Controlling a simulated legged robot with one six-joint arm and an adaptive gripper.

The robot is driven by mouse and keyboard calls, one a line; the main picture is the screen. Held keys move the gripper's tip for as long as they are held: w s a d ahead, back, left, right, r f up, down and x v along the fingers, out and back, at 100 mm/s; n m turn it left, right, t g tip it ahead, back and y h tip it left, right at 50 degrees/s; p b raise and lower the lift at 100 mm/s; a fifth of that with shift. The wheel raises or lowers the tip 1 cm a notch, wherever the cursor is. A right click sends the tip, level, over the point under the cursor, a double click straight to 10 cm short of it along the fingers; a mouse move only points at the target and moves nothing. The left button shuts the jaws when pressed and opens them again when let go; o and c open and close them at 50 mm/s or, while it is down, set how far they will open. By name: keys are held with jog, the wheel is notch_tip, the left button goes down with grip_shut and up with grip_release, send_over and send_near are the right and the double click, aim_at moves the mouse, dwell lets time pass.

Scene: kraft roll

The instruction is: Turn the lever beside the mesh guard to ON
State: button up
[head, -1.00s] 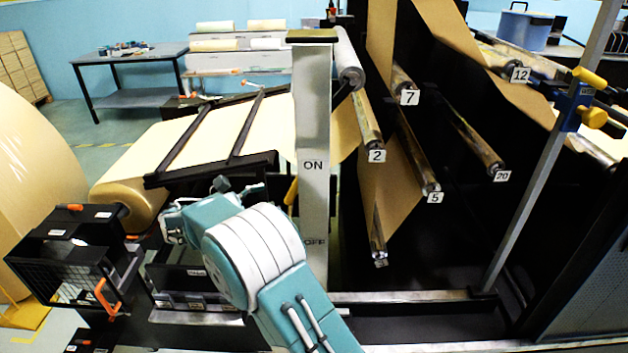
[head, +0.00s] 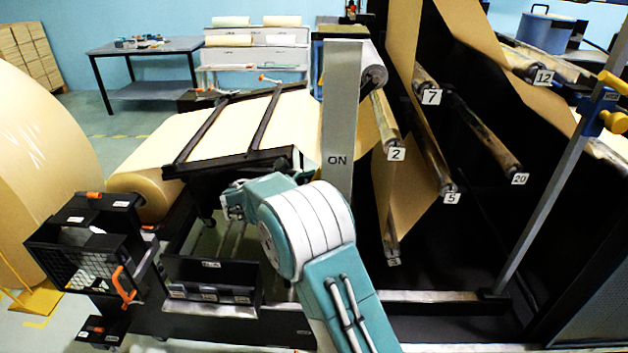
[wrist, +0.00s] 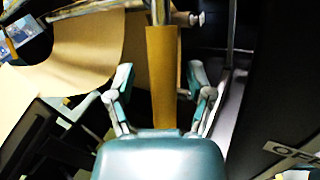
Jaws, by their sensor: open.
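A mesh guard (head: 90,268) is on a black box at left.
An orange handle (head: 124,286) sticks out from the mesh box. A black bin (head: 212,280) sits below my gripper. Brown paper and numbered rollers (head: 435,165) fill the space right of the post. A slanted metal bar (head: 560,180) stands farther right.

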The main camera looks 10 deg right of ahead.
jog(key=shift+d, duration=0.3)
jog(key=c, duration=0.9)
jog(key=shift+d, duration=0.2)
grip_shut()
jog(key=shift+a, duration=0.1)
